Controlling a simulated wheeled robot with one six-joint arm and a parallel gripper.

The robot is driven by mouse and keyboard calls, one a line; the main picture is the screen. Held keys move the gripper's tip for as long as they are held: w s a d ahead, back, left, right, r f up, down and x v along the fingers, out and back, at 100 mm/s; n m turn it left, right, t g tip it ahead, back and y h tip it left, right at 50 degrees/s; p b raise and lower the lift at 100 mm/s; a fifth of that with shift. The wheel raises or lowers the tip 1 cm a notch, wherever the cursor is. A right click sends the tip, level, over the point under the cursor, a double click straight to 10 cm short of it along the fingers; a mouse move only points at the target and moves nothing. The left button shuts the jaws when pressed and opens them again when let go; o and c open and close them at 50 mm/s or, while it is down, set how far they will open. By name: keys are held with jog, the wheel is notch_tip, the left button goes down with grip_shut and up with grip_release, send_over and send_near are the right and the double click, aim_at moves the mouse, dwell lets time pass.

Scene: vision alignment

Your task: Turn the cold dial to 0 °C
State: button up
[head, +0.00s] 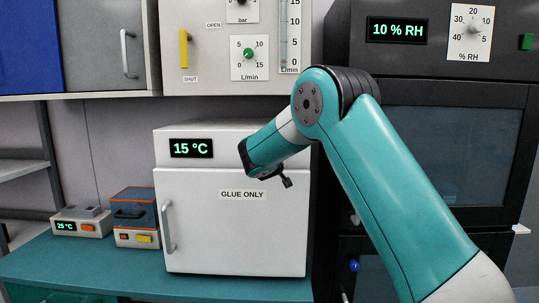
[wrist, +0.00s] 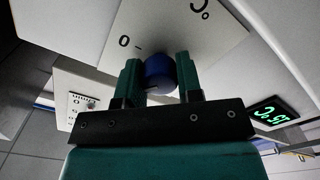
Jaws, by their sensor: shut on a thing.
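The cold dial is a blue round knob (wrist: 158,72) on a pale plate (wrist: 215,32) marked "0" and "°C" in the wrist view. My gripper (wrist: 157,66) has its two green fingers on either side of the knob, shut on it. In the head view, my arm hides the knob and fingertips at the upper right of the white "GLUE ONLY" cabinet (head: 215,235). The cabinet's green display (head: 191,148) reads 15 °C. It also shows, turned over, in the wrist view (wrist: 273,114).
A panel with a yellow handle (head: 184,49) and a green knob (head: 249,54) hangs above the cabinet. A dark cabinet (head: 455,150) stands to the right. Two small devices, one grey (head: 82,226) and one orange-lidded (head: 136,232), sit left on the teal bench (head: 70,265).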

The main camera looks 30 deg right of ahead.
jog(key=f+m+b, duration=0.1)
jog(key=m+b, duration=0.1)
jog(key=b, duration=0.3)
jog(key=m+b, duration=0.3)
jog(key=b, duration=0.1)
jog(key=shift+b, duration=0.3)
jog(key=m+b, duration=0.3)
jog(key=b, duration=0.1)
jog(key=shift+r, duration=0.2)
jog(key=m+b, duration=0.2)
jog(key=b, duration=0.1)
jog(key=shift+r+m, duration=0.2)
jog(key=shift+m, duration=0.1)
jog(key=shift+r, duration=0.1)
jog(key=o, duration=0.9)
jog(key=shift+s, duration=0.1)
jog(key=b+v, duration=0.6)
jog(key=v, duration=1.1)
jog(key=shift+s+a, duration=0.15)
